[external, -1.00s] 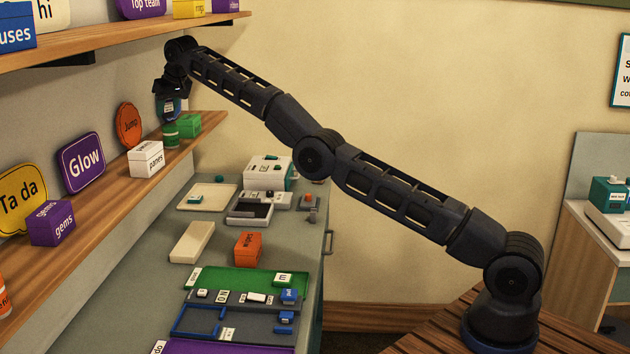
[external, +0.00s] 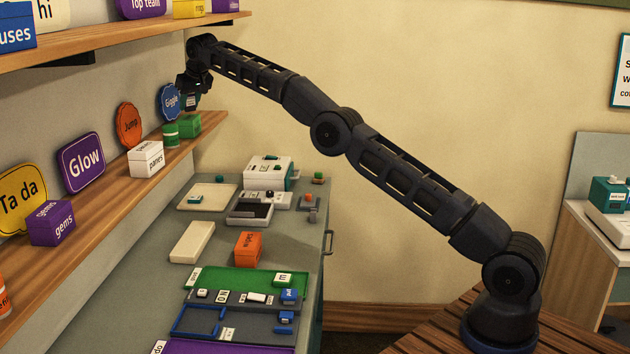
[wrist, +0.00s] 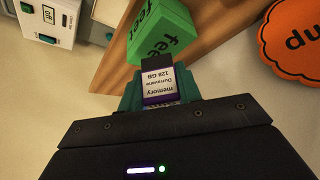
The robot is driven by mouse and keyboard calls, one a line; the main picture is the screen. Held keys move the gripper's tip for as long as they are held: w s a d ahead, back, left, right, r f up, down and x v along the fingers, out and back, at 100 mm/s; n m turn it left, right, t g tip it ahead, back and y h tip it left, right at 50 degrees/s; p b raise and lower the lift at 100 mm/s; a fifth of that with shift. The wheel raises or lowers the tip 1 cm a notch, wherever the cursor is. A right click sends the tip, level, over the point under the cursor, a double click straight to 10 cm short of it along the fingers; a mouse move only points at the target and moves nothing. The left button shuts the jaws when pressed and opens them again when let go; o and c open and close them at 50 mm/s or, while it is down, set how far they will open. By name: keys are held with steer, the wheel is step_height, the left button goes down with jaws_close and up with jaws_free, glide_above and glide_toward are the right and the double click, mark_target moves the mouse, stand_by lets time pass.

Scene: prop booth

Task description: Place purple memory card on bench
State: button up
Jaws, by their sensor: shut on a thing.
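The memory card (wrist: 160,83) shows in the wrist view, with a white label reading "memory Durravana 128 GB", a dark end and purple edges. My gripper (wrist: 160,98), with teal fingers, is shut on it. In the external view my gripper (external: 190,100) hangs above the far end of the lower shelf, near the round blue "Giggle" sign. The card is too small there to make out clearly. The grey-green bench (external: 287,228) lies lower, to the right of and below the shelf, apart from my gripper.
A green "feet" box (wrist: 160,30) and green tin (external: 170,134) stand on the lower shelf (external: 110,195) below my gripper. The bench carries a cream tray (external: 222,204), a white machine (external: 262,172), a cream block (external: 192,242), an orange box (external: 248,248) and coloured boards.

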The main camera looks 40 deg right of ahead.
steer(key=w+d+f+m, duration=0.2)
steer(key=d+f, duration=0.1)
steer(key=d, duration=1.5)
steer(key=s+d+f+h, duration=0.1)
steer(key=s+d+f, duration=0.25)
steer(key=f, duration=0.25)
steer(key=s+d+f, duration=0.3)
steer(key=s+f, duration=0.8)
steer(key=s, duration=0.2)
steer(key=s+d+f+m, duration=0.1)
steer(key=s+d+f, duration=0.3)
steer(key=s+f, duration=0.8)
steer(key=s, duration=0.2)
steer(key=shift+s+f+m+h, duration=0.2)
steer(key=shift+s+m+h, duration=0.1)
steer(key=shift+h, duration=0.1)
